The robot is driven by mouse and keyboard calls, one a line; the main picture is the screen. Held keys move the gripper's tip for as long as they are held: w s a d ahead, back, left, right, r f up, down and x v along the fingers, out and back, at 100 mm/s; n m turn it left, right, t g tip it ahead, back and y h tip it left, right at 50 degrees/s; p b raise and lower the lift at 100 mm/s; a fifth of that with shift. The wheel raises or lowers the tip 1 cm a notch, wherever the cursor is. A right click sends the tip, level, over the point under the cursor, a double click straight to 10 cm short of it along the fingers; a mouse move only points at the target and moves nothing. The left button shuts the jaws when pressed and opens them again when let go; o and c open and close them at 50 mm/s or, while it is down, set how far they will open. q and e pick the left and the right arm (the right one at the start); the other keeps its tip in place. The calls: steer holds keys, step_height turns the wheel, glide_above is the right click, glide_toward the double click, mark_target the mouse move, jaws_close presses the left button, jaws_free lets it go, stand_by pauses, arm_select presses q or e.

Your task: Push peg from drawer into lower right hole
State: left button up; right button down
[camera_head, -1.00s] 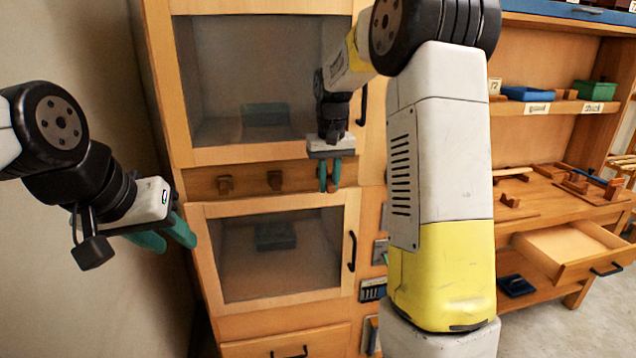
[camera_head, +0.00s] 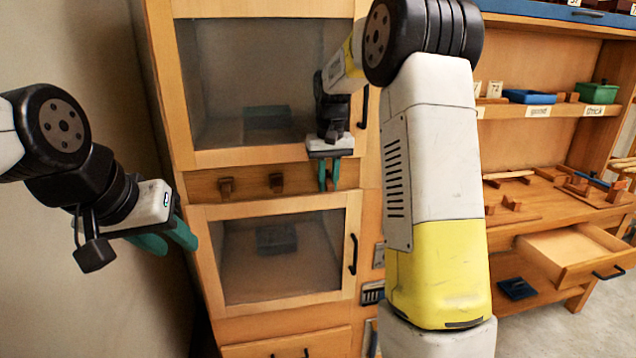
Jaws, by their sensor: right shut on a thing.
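My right gripper (camera_head: 329,175) points down in front of the wooden cabinet's middle strip, between the two glass doors. It is shut on a small wooden peg (camera_head: 329,184), of which only a sliver shows between the teal fingers. The hole behind the gripper is hidden. My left gripper (camera_head: 170,240) hangs at the left, away from the cabinet front, with its teal fingers apart and nothing between them.
The cabinet has an upper glass door (camera_head: 243,158) and a lower glass door (camera_head: 282,299) with black handles. An open, empty drawer (camera_head: 565,246) juts from the workbench at right. Shelves hold a blue tray (camera_head: 530,97) and a green box (camera_head: 597,93).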

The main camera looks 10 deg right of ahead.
stand_by(0.3)
steer(key=c, duration=1.2)
jaws_free()
steer(key=shift+r, duration=0.1)
steer(key=r, duration=0.7)
steer(key=shift+s+r, duration=0.25)
steer(key=shift+s, duration=0.15)
steer(key=s+r+t+y, duration=0.2)
steer(key=s+r+t, duration=0.1)
steer(key=s, duration=1.7)
steer(key=s+a+f+t, duration=0.2)
steer(key=s+f, duration=0.2)
steer(key=s, duration=0.5)
steer(key=shift+s+f, duration=0.15)
